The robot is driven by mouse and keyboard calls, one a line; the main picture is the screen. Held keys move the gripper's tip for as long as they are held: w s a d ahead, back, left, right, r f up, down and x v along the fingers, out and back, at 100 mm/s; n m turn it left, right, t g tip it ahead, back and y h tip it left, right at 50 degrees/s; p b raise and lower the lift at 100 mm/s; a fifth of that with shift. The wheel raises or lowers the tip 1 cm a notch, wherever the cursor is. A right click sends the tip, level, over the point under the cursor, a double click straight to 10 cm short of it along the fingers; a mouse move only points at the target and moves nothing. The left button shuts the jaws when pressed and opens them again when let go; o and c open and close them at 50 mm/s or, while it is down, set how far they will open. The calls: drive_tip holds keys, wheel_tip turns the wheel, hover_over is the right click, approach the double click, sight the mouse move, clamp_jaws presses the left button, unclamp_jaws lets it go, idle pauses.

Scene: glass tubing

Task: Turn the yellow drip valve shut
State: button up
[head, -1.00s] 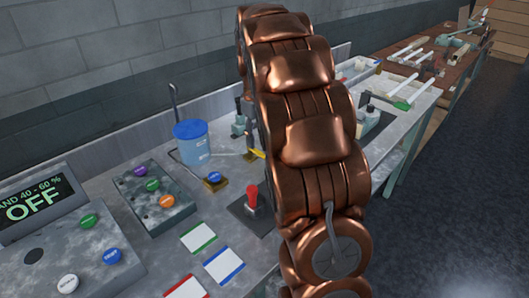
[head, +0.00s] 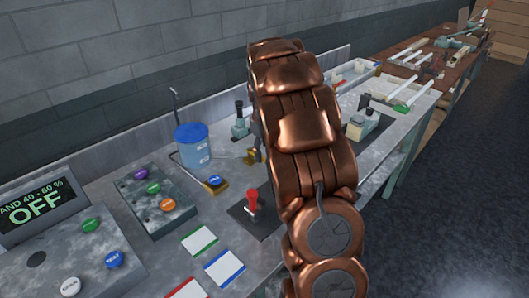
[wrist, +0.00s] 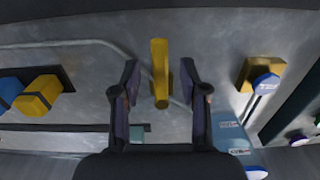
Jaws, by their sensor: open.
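The yellow drip valve handle (wrist: 160,72) shows in the wrist view as an upright yellow bar, near the middle. My gripper (wrist: 161,82) is open, with one dark finger on each side of the bar. A gap shows between the bar and each finger, and nothing is gripped. In the head view a small yellow part (head: 252,157) shows beside my copper arm, behind the red lever. My arm hides most of my gripper there.
A blue-lidded container (head: 193,147) stands left of my arm, with a blue-topped yellow block (head: 215,185) in front. A red lever (head: 252,202) stands nearer. A button box (head: 157,202) and a display reading OFF (head: 38,207) are at the left.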

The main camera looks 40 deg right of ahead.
drive_tip(key=shift+f, duration=0.6)
drive_tip(key=shift+c, duration=0.3)
clamp_jaws()
